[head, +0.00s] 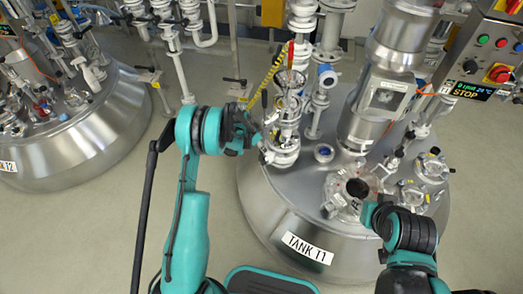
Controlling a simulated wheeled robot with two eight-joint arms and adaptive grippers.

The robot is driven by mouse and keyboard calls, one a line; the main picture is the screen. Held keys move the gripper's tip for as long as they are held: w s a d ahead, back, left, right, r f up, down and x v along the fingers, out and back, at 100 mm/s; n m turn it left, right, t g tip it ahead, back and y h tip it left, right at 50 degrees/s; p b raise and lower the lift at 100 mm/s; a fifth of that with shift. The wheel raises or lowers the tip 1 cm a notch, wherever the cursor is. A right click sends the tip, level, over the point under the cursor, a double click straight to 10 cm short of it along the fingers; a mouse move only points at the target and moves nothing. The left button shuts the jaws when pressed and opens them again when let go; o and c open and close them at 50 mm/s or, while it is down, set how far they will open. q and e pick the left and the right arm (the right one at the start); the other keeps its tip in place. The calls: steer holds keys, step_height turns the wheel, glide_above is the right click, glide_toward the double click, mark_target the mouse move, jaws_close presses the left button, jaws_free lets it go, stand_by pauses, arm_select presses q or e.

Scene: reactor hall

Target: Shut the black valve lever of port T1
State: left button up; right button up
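The steel tank labelled TANK 11 (306,248) stands right of centre in the head view, with valves and ports on its lid. No label T1 can be read. A thin black lever (265,97) stands upright beside the white valve column, just above my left gripper; I cannot tell whether it belongs to port T1. My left gripper (256,139) is at the left side of the column's lower valve body (281,150); contact and finger opening cannot be made out. My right gripper (372,211) is by a round port with a black centre (357,187); its fingers are largely hidden.
A red lever (291,52) and a yellow-black striped strip (267,72) are high on the column. A control box (490,50) is at upper right. Another tank (80,150) stands left, with clear floor between.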

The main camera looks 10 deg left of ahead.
arm_select(q)
steer(key=b+x, duration=0.1)
steer(key=x, duration=0.2)
steer(key=shift+w+f, duration=0.1)
steer(key=shift+f, duration=0.05)
jaws_close()
steer(key=shift+w+a+f+n+g+h, duration=0.2)
steer(key=shift+w+a+g+h, duration=0.3)
steer(key=shift+a+h, duration=0.25)
steer(key=shift+w+a+f+n+g+h, duration=0.2)
steer(key=shift+w+a+g+h, duration=0.3)
steer(key=shift+a+h, duration=0.25)
steer(key=shift+w+a+f+n+g+h, duration=0.2)
steer(key=shift+w+a+g+h, duration=0.25)
steer(key=shift+a+h, duration=0.3)
